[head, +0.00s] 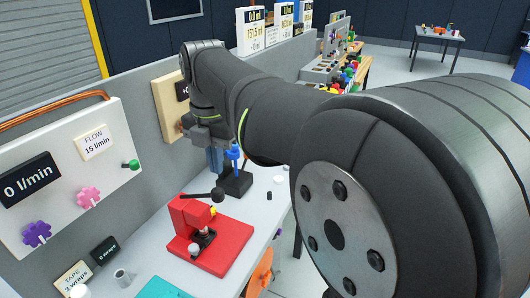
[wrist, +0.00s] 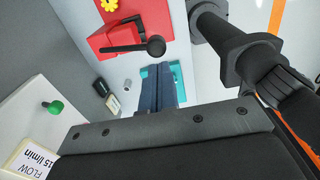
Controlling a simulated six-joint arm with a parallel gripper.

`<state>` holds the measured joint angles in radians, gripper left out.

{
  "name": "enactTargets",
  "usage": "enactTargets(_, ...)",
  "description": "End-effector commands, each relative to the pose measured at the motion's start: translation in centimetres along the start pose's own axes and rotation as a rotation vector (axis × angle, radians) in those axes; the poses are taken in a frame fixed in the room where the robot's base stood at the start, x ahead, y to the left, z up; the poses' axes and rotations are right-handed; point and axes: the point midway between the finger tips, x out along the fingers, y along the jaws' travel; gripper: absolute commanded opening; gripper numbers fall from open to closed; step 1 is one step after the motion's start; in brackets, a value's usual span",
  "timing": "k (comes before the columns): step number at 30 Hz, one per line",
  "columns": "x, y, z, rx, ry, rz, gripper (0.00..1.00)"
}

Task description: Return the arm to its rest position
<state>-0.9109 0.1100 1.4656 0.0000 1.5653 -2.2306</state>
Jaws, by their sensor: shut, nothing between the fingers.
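My arm reaches across the right and centre of the head view and ends at my gripper (head: 215,160) over the white bench, close to the back panel. Its blue fingers (wrist: 160,88) are together in the wrist view, with nothing seen between them. In the head view the fingers hang just left of a black stand with a blue top (head: 235,180); I cannot tell the exact gap. The red device (head: 225,247) with a black lever is on the bench, in front of the fingers in the head view, and shows at the top of the wrist view (wrist: 120,28).
A flow panel (head: 75,180) with coloured knobs leans at the left. A teal mat (head: 160,289) lies at the bench front. A black post-like part (wrist: 240,50) stands close at right in the wrist view. More cluttered benches are behind; open floor lies to the right.

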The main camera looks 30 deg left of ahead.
Motion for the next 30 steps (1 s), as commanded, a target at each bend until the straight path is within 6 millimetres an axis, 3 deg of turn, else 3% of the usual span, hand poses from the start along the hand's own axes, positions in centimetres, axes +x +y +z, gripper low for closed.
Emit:
enactTargets(12,4.7,0.0,0.0,0.000,0.002,-0.003,0.00)
enactTargets(23,5.2,0.0,0.0,0.000,0.000,0.000,0.00)
enactTargets(30,5.2,0.0,0.0,0.000,0.000,0.000,0.47)
